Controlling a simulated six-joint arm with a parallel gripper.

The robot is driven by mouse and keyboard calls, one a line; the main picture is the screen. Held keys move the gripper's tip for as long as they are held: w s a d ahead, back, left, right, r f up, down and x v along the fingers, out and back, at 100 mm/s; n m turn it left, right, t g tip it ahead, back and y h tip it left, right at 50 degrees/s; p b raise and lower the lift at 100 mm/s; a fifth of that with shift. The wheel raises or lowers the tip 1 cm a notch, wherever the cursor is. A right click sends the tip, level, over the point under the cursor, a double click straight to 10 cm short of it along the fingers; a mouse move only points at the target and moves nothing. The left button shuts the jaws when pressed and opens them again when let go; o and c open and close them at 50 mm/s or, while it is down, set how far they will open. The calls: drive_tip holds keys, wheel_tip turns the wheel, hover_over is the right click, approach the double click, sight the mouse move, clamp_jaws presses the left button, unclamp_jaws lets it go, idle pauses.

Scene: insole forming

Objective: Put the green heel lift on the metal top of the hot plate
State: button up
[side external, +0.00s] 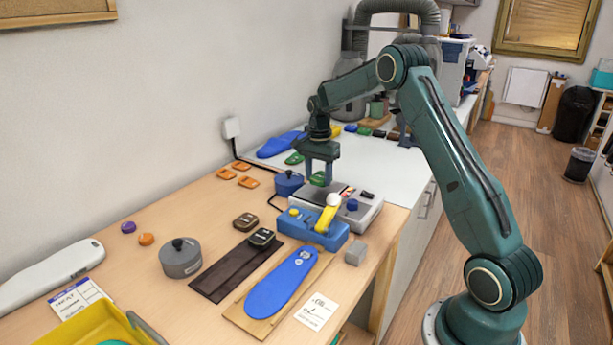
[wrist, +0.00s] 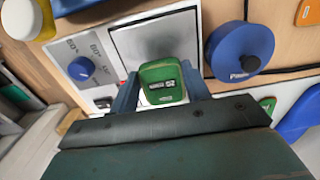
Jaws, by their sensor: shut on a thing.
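The green heel lift (side external: 318,179) is held between the two fingers of my gripper (side external: 320,172). In the wrist view the lift (wrist: 163,82) shows a pale printed label, with a blue finger on each side. The hot plate (side external: 366,214) is a light box with a blue knob. Its square metal top (wrist: 183,36) is below and just ahead of the lift in the wrist view. The lift appears to be above the near edge of the top in that view. I cannot tell the exact height of the gap.
A blue round pot (side external: 288,184) stands close beside the hot plate. A blue block device with a yellow-and-white lever (side external: 316,224) stands at its front. Another green piece (side external: 294,158) and blue insoles (side external: 279,146) lie behind on the white surface. Orange pieces (side external: 241,166) lie left.

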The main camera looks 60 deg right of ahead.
sight(319, 178)
drive_tip(key=shift+f, duration=1.15)
drive_tip(key=shift+f, duration=0.15)
drive_tip(key=o, duration=0.9)
drive_tip(key=shift+o, duration=0.2)
wheel_tip(319, 178, up, 12)
drive_tip(key=shift+r, duration=0.2)
